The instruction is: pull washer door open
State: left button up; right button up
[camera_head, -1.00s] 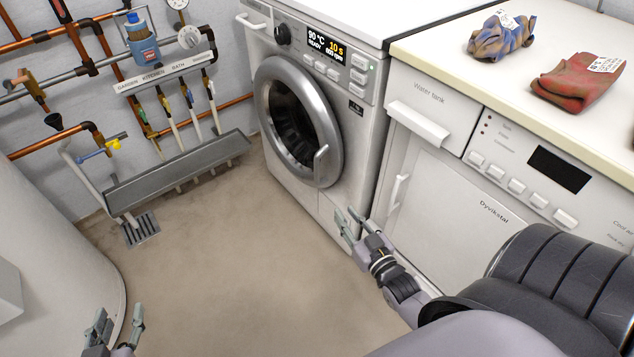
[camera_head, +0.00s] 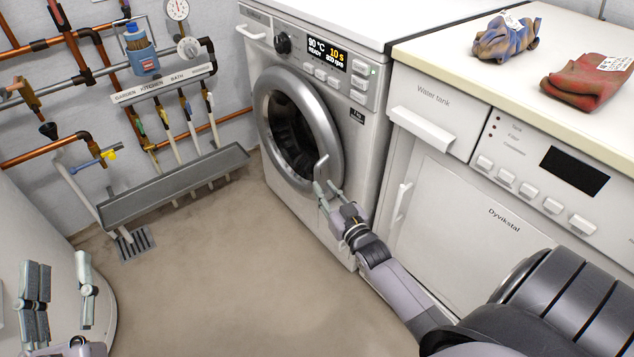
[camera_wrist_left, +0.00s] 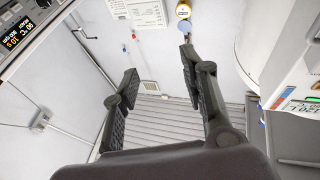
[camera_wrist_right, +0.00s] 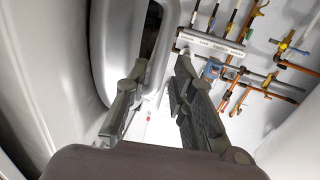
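The washer (camera_head: 360,135) stands at the middle back with its round grey-rimmed door (camera_head: 262,130) shut. The door handle (camera_head: 321,165) is a short light bar on the rim's lower right. My right gripper (camera_head: 328,190) is open just below and in front of the handle. In the right wrist view the handle (camera_wrist_right: 156,72) shows between the fingertips of the right gripper (camera_wrist_right: 160,72), with a gap to the right finger; I cannot tell whether the left one touches it. My left gripper (camera_head: 60,272) is open and empty at the lower left, far from the washer; it also shows open in the left wrist view (camera_wrist_left: 160,62).
A second white machine (camera_head: 470,210) stands right of the washer under a counter with a blue cloth (camera_head: 505,40) and a red cloth (camera_head: 585,82). Pipes and a grey trough (camera_head: 175,188) are on the left wall. The floor between is clear.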

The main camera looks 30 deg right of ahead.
aim_at(319, 181)
jog(key=w, duration=0.1)
jog(key=w+b, duration=0.1)
jog(key=w, duration=0.2)
jog(key=shift+w+d, duration=0.25)
jog(key=shift+w, duration=0.05)
pick_arm(q)
jog(key=s+r+t+h, duration=0.1)
jog(key=s+r+t, duration=0.3)
jog(key=r, duration=0.2)
jog(key=shift+t+h, duration=0.3)
jog(key=shift+h, duration=0.1)
pick_arm(e)
jog(key=shift+w, duration=0.3)
pick_arm(q)
jog(key=shift+a+r, duration=0.1)
pick_arm(e)
jog(key=shift+c, duration=0.4)
grip_shut()
